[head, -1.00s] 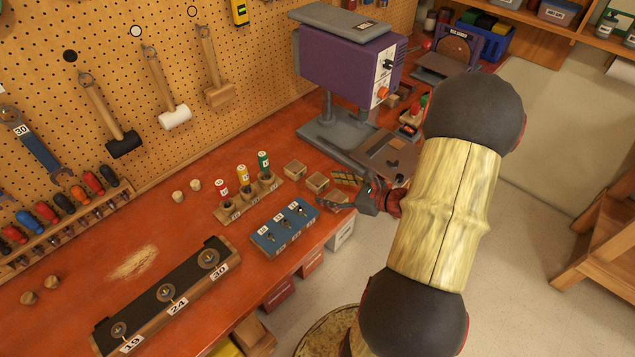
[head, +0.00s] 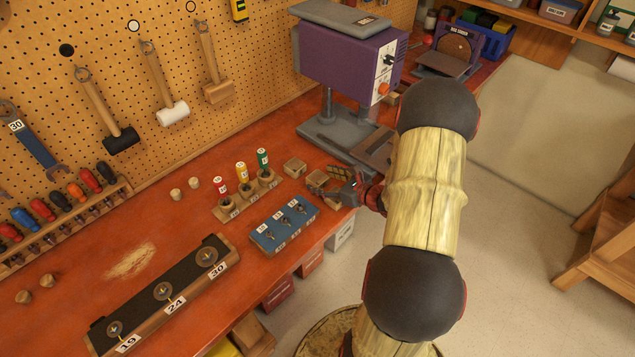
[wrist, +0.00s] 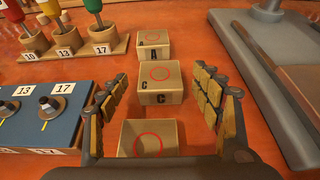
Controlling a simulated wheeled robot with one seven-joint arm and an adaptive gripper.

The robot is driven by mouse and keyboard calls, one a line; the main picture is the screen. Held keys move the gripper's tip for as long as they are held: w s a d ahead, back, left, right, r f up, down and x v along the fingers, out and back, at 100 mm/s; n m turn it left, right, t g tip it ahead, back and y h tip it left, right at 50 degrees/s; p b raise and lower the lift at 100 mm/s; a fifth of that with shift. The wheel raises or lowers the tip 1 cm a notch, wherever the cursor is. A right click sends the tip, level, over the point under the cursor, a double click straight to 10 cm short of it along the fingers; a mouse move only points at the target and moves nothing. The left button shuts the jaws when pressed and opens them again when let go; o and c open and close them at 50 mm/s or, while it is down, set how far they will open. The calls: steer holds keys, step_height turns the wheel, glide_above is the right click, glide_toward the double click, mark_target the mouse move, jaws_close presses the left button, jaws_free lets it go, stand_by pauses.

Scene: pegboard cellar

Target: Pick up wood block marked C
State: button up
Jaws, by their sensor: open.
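The wood block marked C (wrist: 160,84) is a light wooden cube with a red circle on top, standing on the bench. It is the middle block of a row of three in the wrist view, and it shows in the head view (head: 317,179), partly covered by my gripper. My gripper (wrist: 160,74) is open, with one padded finger on each side of the row. The fingertips reach to about block C in the picture; I see no contact. Block A (wrist: 153,46) stands behind it. A nearer block (wrist: 146,138) lies between the fingers' lower parts, its front hidden.
A grey drill press base (wrist: 270,70) stands close to the right finger. At left are a blue bit holder (wrist: 45,115) and a wooden rack (wrist: 75,45) with red, yellow and green-handled tools. The bench's front edge is near my arm.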

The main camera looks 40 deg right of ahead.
steer(key=shift+x, duration=1.15)
steer(key=c, duration=0.3)
steer(key=c, duration=0.9)
